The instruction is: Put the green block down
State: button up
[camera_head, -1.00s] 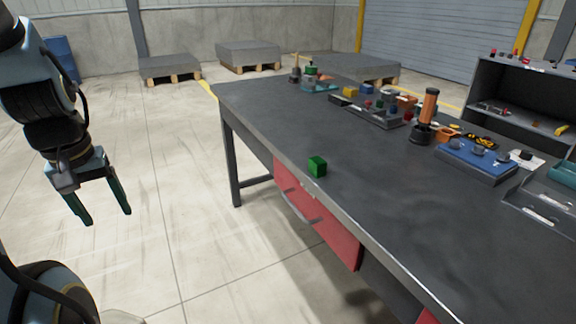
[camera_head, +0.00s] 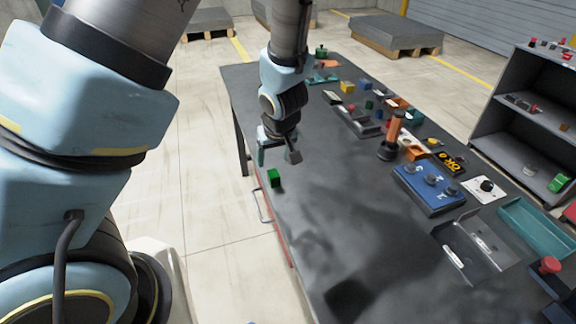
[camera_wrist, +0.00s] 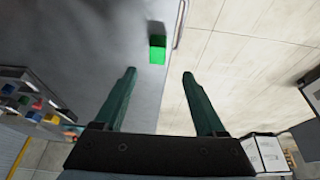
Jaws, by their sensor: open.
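The green block (camera_head: 274,178) rests on the dark workbench top (camera_head: 330,230), close to the bench's left front edge. My gripper (camera_head: 273,158) is above the bench in the head view, just beyond the block. It is open and empty. In the wrist view the green block (camera_wrist: 157,49) lies ahead of the two dark green fingers (camera_wrist: 160,75), between their lines and apart from both. The bench edge runs just to the right of the block there, with pale floor beyond it.
A blue box with knobs (camera_head: 428,188), an orange-handled tool (camera_head: 391,137), a yellow block (camera_head: 347,87) and other small parts crowd the bench's back and right. A grey tray (camera_head: 470,250) and dark shelf (camera_head: 525,110) stand at right. The bench's near middle is clear.

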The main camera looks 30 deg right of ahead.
aim_at(274, 174)
jog(key=b+x, duration=0.2)
jog(key=x, duration=0.1)
jog(key=b+x, duration=0.1)
jog(key=shift+s+d+f+b, duration=0.1)
jog(key=shift+d+f+b, duration=0.25)
jog(key=shift+d+f, duration=0.1)
jog(key=shift+b+x, duration=1.6)
jog(key=shift+x, duration=1.3)
jog(key=shift+a+r, duration=0.1)
jog(key=shift+a, duration=0.05)
grip_shut()
